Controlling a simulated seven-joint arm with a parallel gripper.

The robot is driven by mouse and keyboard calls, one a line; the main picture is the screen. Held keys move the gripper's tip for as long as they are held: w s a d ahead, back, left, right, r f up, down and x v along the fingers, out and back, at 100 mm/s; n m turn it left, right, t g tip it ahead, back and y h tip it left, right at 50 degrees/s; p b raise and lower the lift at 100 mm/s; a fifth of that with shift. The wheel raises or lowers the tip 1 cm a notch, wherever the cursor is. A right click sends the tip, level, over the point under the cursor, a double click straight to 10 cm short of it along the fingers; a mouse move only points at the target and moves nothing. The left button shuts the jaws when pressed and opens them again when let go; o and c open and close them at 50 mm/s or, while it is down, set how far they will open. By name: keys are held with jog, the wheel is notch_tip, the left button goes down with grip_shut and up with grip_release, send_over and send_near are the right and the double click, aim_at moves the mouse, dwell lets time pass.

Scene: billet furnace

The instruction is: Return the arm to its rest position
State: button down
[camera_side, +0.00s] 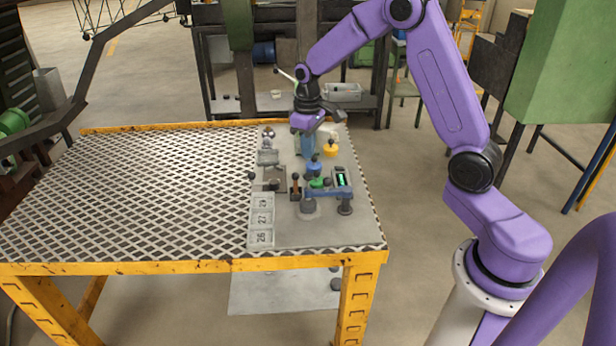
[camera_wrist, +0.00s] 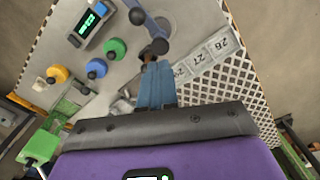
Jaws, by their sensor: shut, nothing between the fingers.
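My gripper (camera_side: 307,152) has blue fingers and hangs over the grey panel at the right end of the table in the side view. In the wrist view the fingers of my gripper (camera_wrist: 158,66) are together with nothing between them. Their tips point toward a small dark-topped lever (camera_wrist: 158,46); I cannot tell the gap between them. My purple arm reaches in from the right and bends down to the panel. The yellow knob (camera_side: 330,149) is just right of the fingers, and the blue knob (camera_side: 314,168) is in front of them.
The grey panel (camera_side: 290,232) also bears a green knob (camera_side: 316,183), a lit display box (camera_side: 342,178) and numbered plates (camera_side: 262,219). The yellow-framed mesh table (camera_side: 130,190) is bare to the left. A dark rack (camera_side: 285,102) stands behind; a green cabinet (camera_side: 565,65) stands at right.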

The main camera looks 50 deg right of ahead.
jog(key=shift+a, duration=0.1)
jog(key=s+a+r+n, duration=0.2)
jog(key=s+a+r, duration=0.1)
jog(key=s+a, duration=0.35)
jog(key=s+a+r+n, duration=0.2)
jog(key=s+a+r, duration=0.1)
jog(key=s+a, duration=0.3)
jog(key=s+d+r+n, duration=0.1)
jog(key=s+n, duration=0.4)
jog(key=s, duration=1.6)
jog(key=shift+s+r+n, duration=0.2)
jog(key=shift+n, duration=0.1)
